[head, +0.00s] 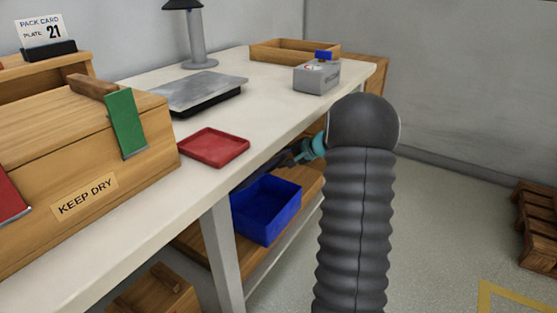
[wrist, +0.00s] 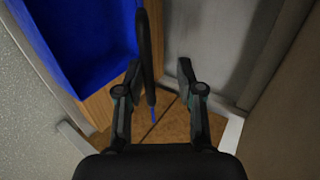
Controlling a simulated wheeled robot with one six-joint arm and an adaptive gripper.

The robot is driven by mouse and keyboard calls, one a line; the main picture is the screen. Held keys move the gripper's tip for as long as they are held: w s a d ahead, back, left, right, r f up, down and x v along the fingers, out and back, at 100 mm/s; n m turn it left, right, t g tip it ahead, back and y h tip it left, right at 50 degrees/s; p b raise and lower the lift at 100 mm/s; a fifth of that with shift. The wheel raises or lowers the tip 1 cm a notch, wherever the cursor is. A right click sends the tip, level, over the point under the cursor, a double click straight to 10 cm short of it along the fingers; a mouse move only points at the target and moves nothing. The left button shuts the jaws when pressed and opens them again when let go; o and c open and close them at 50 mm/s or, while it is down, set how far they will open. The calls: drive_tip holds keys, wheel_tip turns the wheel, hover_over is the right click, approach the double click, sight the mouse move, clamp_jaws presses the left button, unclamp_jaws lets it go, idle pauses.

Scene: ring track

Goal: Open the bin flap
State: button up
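A blue open-topped bin (head: 266,208) sits on the wooden lower shelf under the workbench. It also shows at upper left in the wrist view (wrist: 85,40). I cannot make out a flap on it, and no other flap is clearly recognisable. My gripper (wrist: 160,68) is open, just beside the bin's right side in the wrist view. A thin black hooked rod or cord (wrist: 149,55) with a blue tip shows between the fingers, nearer the left one. I cannot tell whether it touches that finger. In the head view my arm hides part of the gripper.
The workbench top (head: 250,115) lies above the shelf; its leg (head: 222,250) stands left of the bin. On top are a KEEP DRY wooden box (head: 120,185), red tray (head: 214,147), scale (head: 200,92) and grey box (head: 316,77).

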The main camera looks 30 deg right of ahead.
drive_tip(key=v, duration=1)
drive_tip(key=shift+r, duration=0.15)
drive_tip(key=shift+d, duration=0.1)
drive_tip(key=s+a+f+g+h, duration=0.1)
drive_tip(key=s+a+f+g, duration=0.45)
drive_tip(key=s, duration=0.45)
drive_tip(key=s+a+r+n+h, duration=0.1)
drive_tip(key=s+a+r+n, duration=0.2)
drive_tip(key=s+a, duration=0.4)
drive_tip(key=s+a+r+n+h, duration=0.2)
drive_tip(key=s+a+r+n, duration=0.1)
drive_tip(key=s+a+n, duration=0.2)
drive_tip(key=s+a+r+n+t+h, duration=0.1)
drive_tip(key=s+a+r+n, duration=0.2)
drive_tip(key=s+a, duration=0.7)
drive_tip(key=shift+a+r+n+h, duration=0.3)
drive_tip(key=shift+a+r+n, duration=0.1)
drive_tip(key=shift+a, duration=0.65)
drive_tip(key=shift+s+a+r, duration=0.1)
drive_tip(key=shift+a+r, duration=0.05)
drive_tip(key=shift+a, duration=0.15)
drive_tip(key=shift+c, duration=0.5)
drive_tip(key=shift+a, duration=0.15)
clamp_jaws()
